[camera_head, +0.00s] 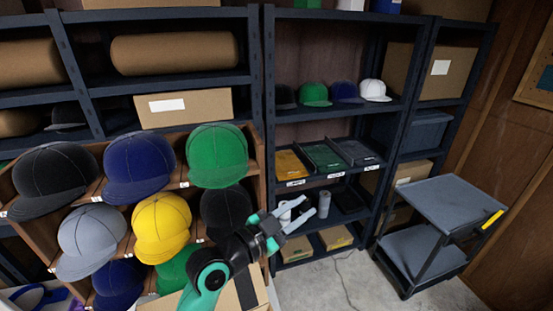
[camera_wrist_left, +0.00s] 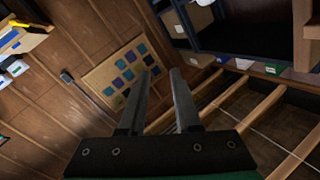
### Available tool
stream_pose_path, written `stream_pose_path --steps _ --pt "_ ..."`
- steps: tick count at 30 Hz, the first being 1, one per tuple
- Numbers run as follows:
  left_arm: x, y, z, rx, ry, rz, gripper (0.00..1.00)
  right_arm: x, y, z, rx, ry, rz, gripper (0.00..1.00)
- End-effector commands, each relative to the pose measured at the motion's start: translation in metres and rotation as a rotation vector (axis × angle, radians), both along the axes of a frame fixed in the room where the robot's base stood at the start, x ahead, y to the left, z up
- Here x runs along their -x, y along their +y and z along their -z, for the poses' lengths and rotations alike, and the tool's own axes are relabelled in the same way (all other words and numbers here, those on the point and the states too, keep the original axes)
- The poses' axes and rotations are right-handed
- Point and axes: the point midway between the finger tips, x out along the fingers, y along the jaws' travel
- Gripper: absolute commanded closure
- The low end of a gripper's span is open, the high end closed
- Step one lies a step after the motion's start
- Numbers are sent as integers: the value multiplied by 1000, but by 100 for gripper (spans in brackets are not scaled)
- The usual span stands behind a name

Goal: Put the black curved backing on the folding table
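I cannot clearly pick out the black curved backing in either view. A dark tray (camera_head: 356,152) on the middle rack shelf holds flat dark pieces that are too small to tell apart. I cannot make out the folding table. My left gripper (camera_head: 308,206) is in front of the lower rack shelf, below the trays in the head view. In the left wrist view its two fingers (camera_wrist_left: 162,78) stand apart with nothing between them. My right gripper is in neither view.
A wooden cubby rack holds several caps, including a yellow cap (camera_head: 161,226) and a green cap (camera_head: 217,155). Orange (camera_head: 291,165) and green (camera_head: 323,156) trays sit beside the dark tray. A grey cart (camera_head: 446,207) stands right. Floor (camera_head: 330,278) between is clear except a cable.

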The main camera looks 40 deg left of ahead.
Motion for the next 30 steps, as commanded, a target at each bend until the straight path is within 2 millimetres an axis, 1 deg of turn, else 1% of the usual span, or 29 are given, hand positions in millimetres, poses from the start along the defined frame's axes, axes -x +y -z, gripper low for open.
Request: stream_pose_path --steps 1,2,3,5,6,9,12,15,17,18,26,29,30 --pt "8 -21 -62 33 -120 2 68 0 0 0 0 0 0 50" --pt "17 -30 -95 64 -186 1 68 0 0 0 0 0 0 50" --pt "32 -43 -138 113 -277 5 68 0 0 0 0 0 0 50" --pt "61 -59 -194 195 -407 20 68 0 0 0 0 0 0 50" --pt "82 -67 -225 251 -486 33 68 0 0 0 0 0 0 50" --pt "131 -78 -280 379 -643 75 68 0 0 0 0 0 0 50" --pt "162 -82 -307 459 -732 105 68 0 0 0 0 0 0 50" --pt "173 -82 -314 490 -760 116 68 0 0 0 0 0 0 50" --pt "173 -82 -314 492 -761 116 57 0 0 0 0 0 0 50" --pt "173 -81 -314 491 -760 116 54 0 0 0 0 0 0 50" --pt "172 -81 -313 484 -758 112 54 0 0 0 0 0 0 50" --pt "171 -81 -313 416 -768 81 54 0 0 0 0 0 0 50" --pt "171 -82 -313 356 -774 58 54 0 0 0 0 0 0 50"
